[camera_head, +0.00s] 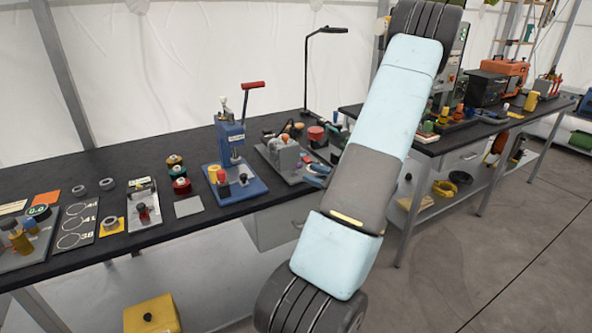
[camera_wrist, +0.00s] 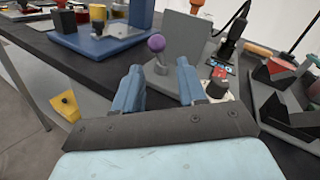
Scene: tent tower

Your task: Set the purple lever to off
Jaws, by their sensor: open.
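The purple lever (camera_wrist: 156,43) has a round purple knob on a short metal stem. It rises from a grey machine (camera_wrist: 184,35) with an upright grey plate, just beyond my fingers in the wrist view. The stem leans slightly left there; on/off markings cannot be made out. My gripper (camera_wrist: 159,67) is open and empty, its two blue fingers apart, with the knob showing beyond and between the tips. No contact with the lever is visible.
A blue press (camera_head: 230,150) with a red-tipped handle stands on the dark bench (camera_head: 130,165). In the wrist view, a red-and-black part (camera_wrist: 217,80) sits close by my right finger.

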